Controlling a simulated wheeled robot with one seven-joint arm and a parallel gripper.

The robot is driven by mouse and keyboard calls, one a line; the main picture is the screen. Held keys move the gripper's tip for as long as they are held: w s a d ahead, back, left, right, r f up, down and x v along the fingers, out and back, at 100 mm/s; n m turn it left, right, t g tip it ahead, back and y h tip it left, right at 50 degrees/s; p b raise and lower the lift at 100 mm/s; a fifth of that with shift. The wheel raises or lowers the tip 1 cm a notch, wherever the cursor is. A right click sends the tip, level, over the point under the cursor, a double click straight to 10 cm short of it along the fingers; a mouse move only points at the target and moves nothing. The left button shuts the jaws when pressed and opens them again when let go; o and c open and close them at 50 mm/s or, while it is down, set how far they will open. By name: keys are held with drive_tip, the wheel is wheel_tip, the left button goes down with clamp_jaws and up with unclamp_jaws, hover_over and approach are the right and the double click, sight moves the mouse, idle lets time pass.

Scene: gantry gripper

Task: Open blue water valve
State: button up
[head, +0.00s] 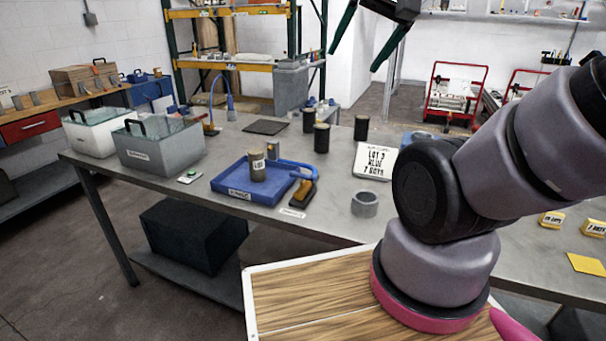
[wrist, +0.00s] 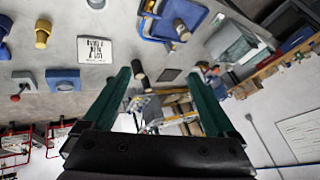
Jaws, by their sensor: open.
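A second blue curved pipe (head: 228,84) stands farther back. I cannot tell which blue fitting is the valve. In the wrist view the near pipe (wrist: 147,22) shows beside the tray.
A labelled canister (head: 258,168) stands in the tray. A grey ring (head: 364,203), several dark cylinders (head: 321,138) and a sign card (head: 374,161) are on the bench (head: 330,220). Two bins (head: 160,147) stand at left. My arm hides part of the bench's right side.

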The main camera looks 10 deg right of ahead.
idle(0.4)
drive_tip(key=shift+w+a, duration=0.1)
drive_tip(key=c, duration=0.6)
drive_tip(key=m+g+h, duration=0.2)
drive_tip(key=m+g, duration=0.5)
drive_tip(key=m, duration=1.2)
hover_over(303, 177)
wheel_tip(303, 177, down, 23)
drive_tip(key=shift+c, duration=0.2)
drive_tip(key=f, duration=1)
drive_tip(key=shift+w+f, duration=0.3)
drive_tip(key=shift+w, duration=0.1)
drive_tip(key=shift+c, duration=0.4)
